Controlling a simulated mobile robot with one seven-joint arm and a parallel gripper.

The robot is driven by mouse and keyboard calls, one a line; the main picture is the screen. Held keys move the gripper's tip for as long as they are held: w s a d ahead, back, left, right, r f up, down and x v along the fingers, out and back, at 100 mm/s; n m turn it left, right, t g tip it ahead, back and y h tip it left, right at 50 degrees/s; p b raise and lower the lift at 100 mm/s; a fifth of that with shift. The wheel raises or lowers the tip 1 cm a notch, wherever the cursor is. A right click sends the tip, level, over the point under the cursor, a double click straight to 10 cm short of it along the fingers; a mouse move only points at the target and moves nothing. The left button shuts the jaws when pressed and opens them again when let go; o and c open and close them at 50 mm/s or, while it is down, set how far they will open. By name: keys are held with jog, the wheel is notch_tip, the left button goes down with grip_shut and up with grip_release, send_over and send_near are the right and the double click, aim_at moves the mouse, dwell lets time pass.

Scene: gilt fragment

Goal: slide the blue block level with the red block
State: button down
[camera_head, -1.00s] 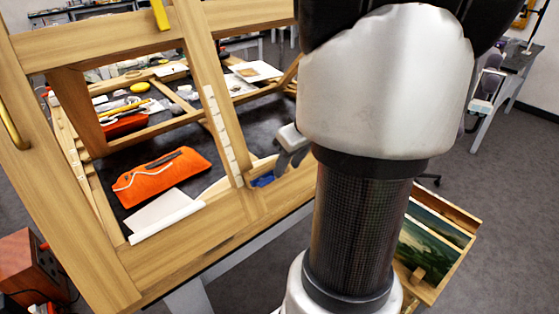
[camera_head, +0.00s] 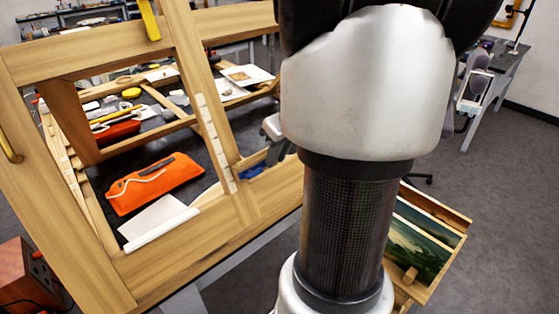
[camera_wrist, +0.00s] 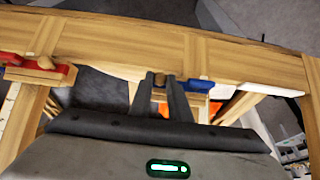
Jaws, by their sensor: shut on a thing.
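The blue block (camera_wrist: 199,86) lies along a wooden bar of the frame in the wrist view, with most of its visible blue part right of my fingers. A small tan wooden knob (camera_wrist: 159,80) shows between the fingertips of my gripper (camera_wrist: 162,82), which is shut on it; it appears to be part of the blue block. The red block (camera_wrist: 12,59) is at the far left of the same bar, with a similar wooden knob. In the head view the blue block (camera_head: 250,169) is partly visible, my gripper is mostly behind my arm, and I cannot see the red block.
The wooden frame (camera_head: 190,240) fills the left of the head view. Behind it a dark table (camera_head: 185,142) holds an orange pouch (camera_head: 155,183) and tools. A landscape painting (camera_head: 422,240) stands at the right. A white piece (camera_wrist: 252,127) lies right of the blue block.

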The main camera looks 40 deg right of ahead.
jog(key=shift+f, duration=0.1)
jog(key=c, duration=1.7)
grip_release()
jog(key=shift+o, duration=0.2)
jog(key=v, duration=1.7)
jog(key=shift+r+p, duration=0.25)
jog(key=shift+p, duration=0.05)
